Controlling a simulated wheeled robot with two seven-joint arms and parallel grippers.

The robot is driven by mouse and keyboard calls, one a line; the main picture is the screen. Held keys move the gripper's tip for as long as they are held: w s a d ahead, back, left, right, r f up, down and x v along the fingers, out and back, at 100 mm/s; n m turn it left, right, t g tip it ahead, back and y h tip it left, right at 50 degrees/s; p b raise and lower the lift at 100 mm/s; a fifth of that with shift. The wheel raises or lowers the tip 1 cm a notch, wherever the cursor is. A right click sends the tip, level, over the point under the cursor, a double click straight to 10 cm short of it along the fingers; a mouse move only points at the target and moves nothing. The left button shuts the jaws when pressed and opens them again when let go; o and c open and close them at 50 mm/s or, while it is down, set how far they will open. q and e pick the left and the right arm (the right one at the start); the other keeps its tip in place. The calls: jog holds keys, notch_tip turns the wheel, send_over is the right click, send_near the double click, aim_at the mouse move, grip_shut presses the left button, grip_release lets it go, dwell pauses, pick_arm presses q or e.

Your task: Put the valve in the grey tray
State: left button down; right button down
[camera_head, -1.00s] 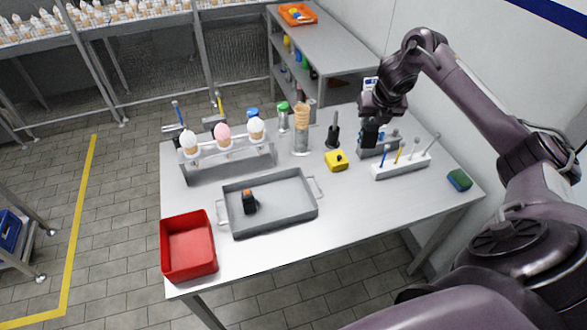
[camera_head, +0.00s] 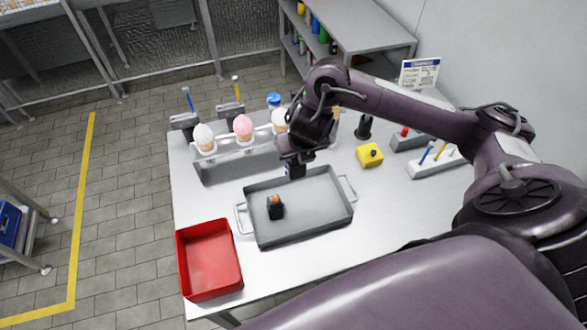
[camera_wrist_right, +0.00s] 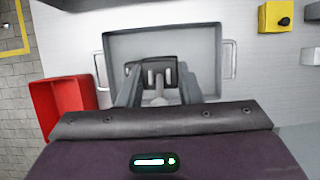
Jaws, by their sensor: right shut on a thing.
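The grey tray (camera_head: 335,222) lies on the table in the head view, with a handle at each end. A small black block with an orange top (camera_head: 275,207) lies in its left half. My right gripper (camera_head: 294,172) is above the tray's back rim. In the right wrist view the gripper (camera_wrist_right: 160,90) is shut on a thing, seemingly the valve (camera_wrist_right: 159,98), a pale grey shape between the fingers. The fingers hide much of it, and its form is unclear. The tray (camera_wrist_right: 207,45) lies below it. My left gripper is not in view.
A red bin (camera_head: 212,262) stands left of the tray. A rack with ice-cream cones (camera_head: 232,163) stands behind it. A yellow block (camera_head: 369,155) and a white holder with sticks (camera_head: 430,165) are to the right. The tray's right half is bare.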

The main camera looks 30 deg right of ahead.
aim_at(298, 174)
jog(key=f+b, duration=0.1)
jog(key=f, duration=0.2)
jog(key=f+b, duration=0.3)
jog(key=f, duration=0.2)
jog(key=shift+s+f+b, duration=0.3)
jog(key=shift+w+d+f+b, duration=0.15)
jog(key=shift+f+b, duration=0.25)
jog(key=shift+f, duration=1.85)
jog(key=shift+w+a+f+b, duration=0.1)
jog(key=shift+f+b, duration=0.3)
jog(key=shift+f, duration=1.8)
jog(key=shift+f, duration=0.15)
jog(key=c, duration=1)
grip_release()
